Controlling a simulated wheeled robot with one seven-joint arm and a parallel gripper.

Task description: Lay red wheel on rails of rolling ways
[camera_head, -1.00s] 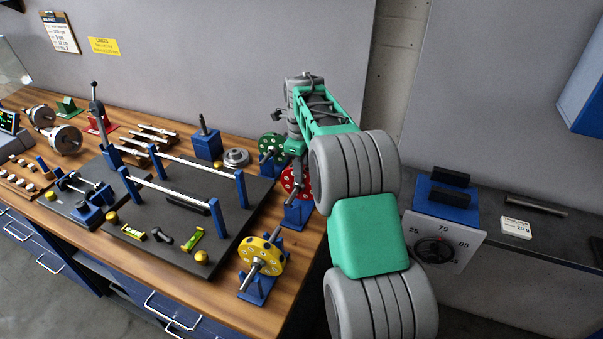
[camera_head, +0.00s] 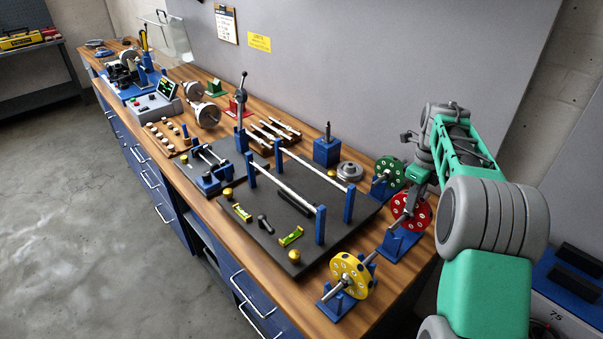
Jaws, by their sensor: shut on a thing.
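The red wheel (camera_head: 411,212) is at the right end of the bench, upright, at a blue stand (camera_head: 400,244). I cannot tell whether its shaft still touches the stand. My gripper (camera_head: 415,187) is at the red wheel, shut on it, probably by the shaft; the arm and wheel hide the fingertips. The rolling ways have two bare pale rails, a far one (camera_head: 318,165) and a near one (camera_head: 283,188). They run on blue posts above a dark plate (camera_head: 262,206), left of the wheel.
A yellow wheel (camera_head: 349,274) stands in front of the red one and a green wheel (camera_head: 389,171) behind it, both on blue stands. A blue block with a spindle (camera_head: 327,150) and a grey disc (camera_head: 349,171) are behind the rails. Small levels (camera_head: 291,236) lie on the plate.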

